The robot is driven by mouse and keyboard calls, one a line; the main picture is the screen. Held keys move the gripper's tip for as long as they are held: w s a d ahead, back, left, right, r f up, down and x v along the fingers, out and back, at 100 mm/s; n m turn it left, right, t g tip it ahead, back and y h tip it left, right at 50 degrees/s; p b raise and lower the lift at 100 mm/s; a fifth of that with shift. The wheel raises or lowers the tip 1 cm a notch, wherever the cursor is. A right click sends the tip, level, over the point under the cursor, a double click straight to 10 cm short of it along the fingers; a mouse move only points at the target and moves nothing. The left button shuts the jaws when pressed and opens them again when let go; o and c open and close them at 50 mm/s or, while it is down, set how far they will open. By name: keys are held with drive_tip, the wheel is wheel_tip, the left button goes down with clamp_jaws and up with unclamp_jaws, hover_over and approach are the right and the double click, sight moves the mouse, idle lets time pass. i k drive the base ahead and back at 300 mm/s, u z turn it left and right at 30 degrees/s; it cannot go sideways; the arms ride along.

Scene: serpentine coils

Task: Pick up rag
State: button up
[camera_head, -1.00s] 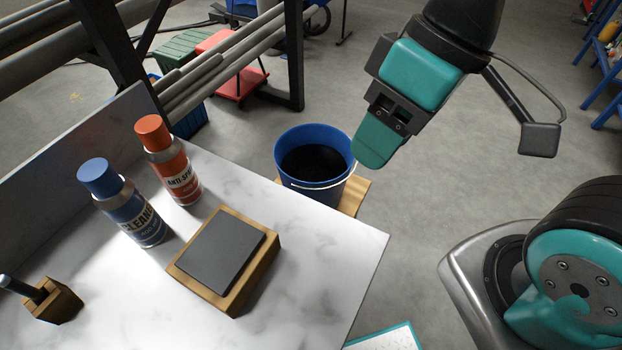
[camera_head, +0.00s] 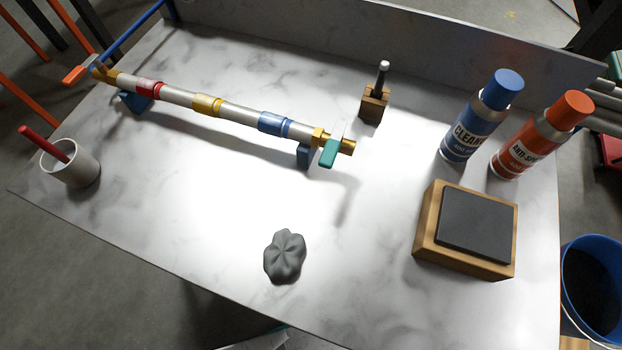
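The rag (camera_head: 285,256) is a crumpled dark grey lump. It lies on the white marble-patterned worktop (camera_head: 210,215), near the front edge and a little left of the picture's middle. Nothing touches it or covers it. My gripper and arm do not show in the present view, so I cannot see where they are relative to the rag or how the gripper stands.
A pipe with coloured bands (camera_head: 210,103) spans the back left on blue supports. A white cup (camera_head: 70,165) stands at left. A wooden block with a grey pad (camera_head: 467,230), a blue can (camera_head: 482,117) and an orange can (camera_head: 543,135) stand at right. The worktop around the rag is clear.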

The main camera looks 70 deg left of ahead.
sight(282, 258)
drive_tip(key=k, duration=0.4)
drive_tip(key=u, duration=3.3)
drive_tip(key=k, duration=0.9)
drive_tip(key=z, duration=1.05)
drive_tip(key=i, duration=0.95)
drive_tip(key=z, duration=0.35)
drive_tip(key=k, duration=0.85)
drive_tip(key=u, duration=0.25)
